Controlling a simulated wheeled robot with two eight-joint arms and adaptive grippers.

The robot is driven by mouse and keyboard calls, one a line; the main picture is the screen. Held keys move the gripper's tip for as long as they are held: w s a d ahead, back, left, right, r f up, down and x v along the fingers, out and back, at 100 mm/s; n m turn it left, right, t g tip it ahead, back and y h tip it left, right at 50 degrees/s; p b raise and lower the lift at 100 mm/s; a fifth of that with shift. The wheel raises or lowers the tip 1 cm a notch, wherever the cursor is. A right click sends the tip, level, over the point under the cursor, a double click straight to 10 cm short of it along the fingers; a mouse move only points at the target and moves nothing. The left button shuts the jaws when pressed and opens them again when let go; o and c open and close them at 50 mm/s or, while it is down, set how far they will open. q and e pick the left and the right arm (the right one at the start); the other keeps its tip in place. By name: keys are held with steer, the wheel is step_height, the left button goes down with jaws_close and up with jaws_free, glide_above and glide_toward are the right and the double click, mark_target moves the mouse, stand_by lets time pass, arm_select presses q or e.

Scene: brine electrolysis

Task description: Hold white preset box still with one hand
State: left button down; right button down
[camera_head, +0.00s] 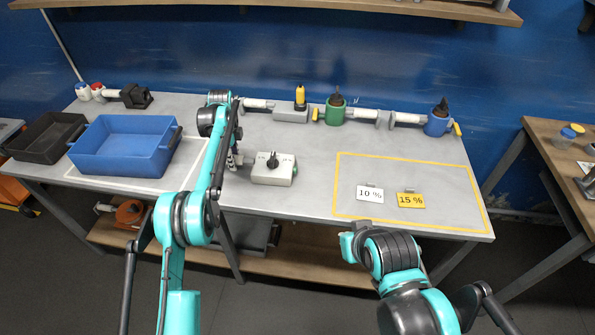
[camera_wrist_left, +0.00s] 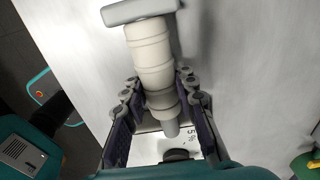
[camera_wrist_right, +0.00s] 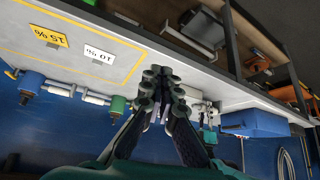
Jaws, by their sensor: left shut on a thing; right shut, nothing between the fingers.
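The white preset box (camera_head: 273,176) with a black knob sits on the grey table, right of my left gripper (camera_head: 236,160). In the left wrist view part of its face shows at the bottom, with a black knob and a partly hidden percent label. My left gripper (camera_wrist_left: 158,86) is shut on a white ribbed cylinder (camera_wrist_left: 152,58) that ends in a grey crossbar. This cylinder points at the box; I cannot tell whether they are joined. My right gripper (camera_wrist_right: 163,78) is shut and empty, its fingertips together, near the table's front edge.
A yellow outlined area (camera_head: 410,163) at right holds a white 10 % card (camera_head: 370,194) and a yellow 15 % card (camera_head: 411,200). A blue tray (camera_head: 125,147) and a black tray (camera_head: 47,137) stand at left. Green (camera_head: 335,114) and blue (camera_head: 438,123) fittings line the back.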

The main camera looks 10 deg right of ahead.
steer(key=shift+w, duration=0.15)
stand_by(0.4)
steer(key=w+f+m+y, duration=0.1)
steer(key=w+m+y, duration=0.35)
steer(key=w, duration=1.35)
steer(key=w+d+f+m+y, duration=0.1)
steer(key=w+d+f+m, duration=0.15)
steer(key=w+f, duration=0.5)
steer(key=m+t+y, duration=0.2)
glide_toward(308, 177)
steer(key=w+d, duration=0.1)
steer(key=w+d+f, duration=0.1)
steer(key=w+d, duration=0.1)
steer(key=w, duration=0.1)
steer(key=shift+d+f, duration=0.15)
steer(key=shift+f, duration=0.2)
steer(key=shift+w+a+f, duration=0.1)
steer(key=shift+w+a, duration=0.1)
steer(key=shift+a, duration=0.25)
steer(key=shift+w+a, duration=0.35)
steer(key=shift+a, duration=0.9)
steer(key=shift+w+a, duration=0.35)
steer(key=shift+a, duration=0.9)
steer(key=shift+w+a, duration=0.4)
steer(key=shift+a, duration=0.85)
steer(key=shift+a, duration=0.1)
